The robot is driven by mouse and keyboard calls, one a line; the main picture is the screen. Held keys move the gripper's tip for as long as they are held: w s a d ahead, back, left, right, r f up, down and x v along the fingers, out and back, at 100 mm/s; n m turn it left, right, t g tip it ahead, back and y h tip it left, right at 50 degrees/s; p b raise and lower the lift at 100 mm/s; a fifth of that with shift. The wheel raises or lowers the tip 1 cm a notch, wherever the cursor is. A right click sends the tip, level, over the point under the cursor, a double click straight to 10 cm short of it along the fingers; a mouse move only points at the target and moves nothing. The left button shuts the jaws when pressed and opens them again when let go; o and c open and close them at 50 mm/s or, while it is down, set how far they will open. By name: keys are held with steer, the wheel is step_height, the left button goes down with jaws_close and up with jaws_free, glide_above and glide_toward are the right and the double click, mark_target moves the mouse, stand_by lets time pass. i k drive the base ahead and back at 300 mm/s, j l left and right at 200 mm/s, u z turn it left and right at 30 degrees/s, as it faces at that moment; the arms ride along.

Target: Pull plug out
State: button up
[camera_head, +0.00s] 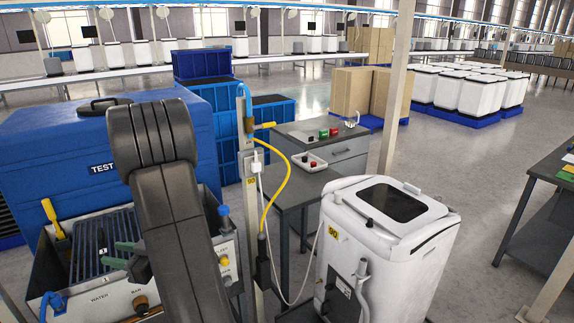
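A white plug (257,159) sits in a socket box (249,164) on the upright post, right of the dark arm. A white cord runs from the plug down toward the white washing machine (381,245). My gripper (111,254) is at the lower left, over the metal test bench. Its two green fingers stand apart with nothing seen between them. It is left of and below the plug, well clear of it. My dark arm hides part of the bench and the gripper's base.
A yellow hose (287,178) loops from the post close to the plug. A grey table (310,187) with a small control box (309,162) stands right of the post. A blue test cabinet (60,150) is at left. Open floor lies behind the washing machine.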

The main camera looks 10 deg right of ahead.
mark_target(256, 167)
steer(key=i+z, duration=0.2)
steer(key=z, duration=0.2)
steer(key=i+j+z, duration=0.15)
steer(key=z, duration=0.25)
steer(key=i+j+z, duration=0.2)
steer(key=z, duration=0.25)
steer(key=i+j+z, duration=0.15)
steer(key=z, duration=0.25)
steer(key=j, duration=0.1)
